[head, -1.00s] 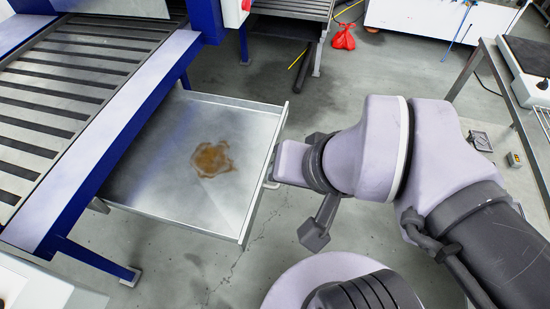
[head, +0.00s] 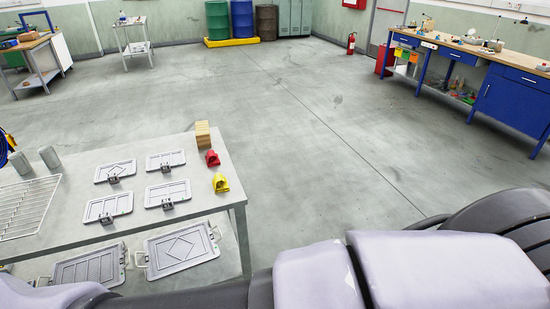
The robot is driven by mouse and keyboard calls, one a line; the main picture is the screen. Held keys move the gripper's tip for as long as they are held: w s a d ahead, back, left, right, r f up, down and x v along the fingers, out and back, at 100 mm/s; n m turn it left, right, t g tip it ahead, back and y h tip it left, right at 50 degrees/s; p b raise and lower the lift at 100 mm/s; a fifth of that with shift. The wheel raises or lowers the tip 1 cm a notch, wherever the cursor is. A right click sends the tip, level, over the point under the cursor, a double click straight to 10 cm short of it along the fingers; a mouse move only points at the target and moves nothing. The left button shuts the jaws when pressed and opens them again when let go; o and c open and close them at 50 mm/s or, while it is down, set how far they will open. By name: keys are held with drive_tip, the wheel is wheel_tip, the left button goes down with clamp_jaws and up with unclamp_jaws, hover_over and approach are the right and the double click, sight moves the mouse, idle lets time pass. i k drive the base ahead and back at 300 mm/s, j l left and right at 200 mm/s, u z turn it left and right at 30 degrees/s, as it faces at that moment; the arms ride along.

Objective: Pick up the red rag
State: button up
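I cannot make out a red rag in the head view now. A small red object (head: 212,158) stands at the right edge of the near table, beside a similar yellow one (head: 220,183); both look like rigid shaped pieces, not cloth. My gripper is not in view. Only pale and dark links of my arm show along the bottom edge and lower right.
The near metal table (head: 225,160) holds several flat plates, a wire rack (head: 25,208) and a wooden block (head: 203,134). A blue workbench (head: 513,98) stands at right; drums (head: 241,20) and a fire extinguisher (head: 351,43) are at the back. The middle floor is clear.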

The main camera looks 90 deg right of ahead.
sight(212, 159)
drive_tip(key=z, duration=2.6)
drive_tip(key=u, duration=4.25)
drive_tip(key=z, duration=4.25)
drive_tip(key=i+l+u, duration=0.3)
drive_tip(key=l, duration=0.25)
drive_tip(key=i+l+u, duration=0.25)
drive_tip(key=l, duration=0.35)
drive_tip(key=i+l+u, duration=0.1)
drive_tip(key=l+u, duration=0.2)
drive_tip(key=l, duration=0.35)
drive_tip(key=i+l+u, duration=0.1)
drive_tip(key=l+u, duration=0.2)
drive_tip(key=l, duration=0.4)
drive_tip(key=l+u, duration=0.25)
drive_tip(key=l, duration=0.45)
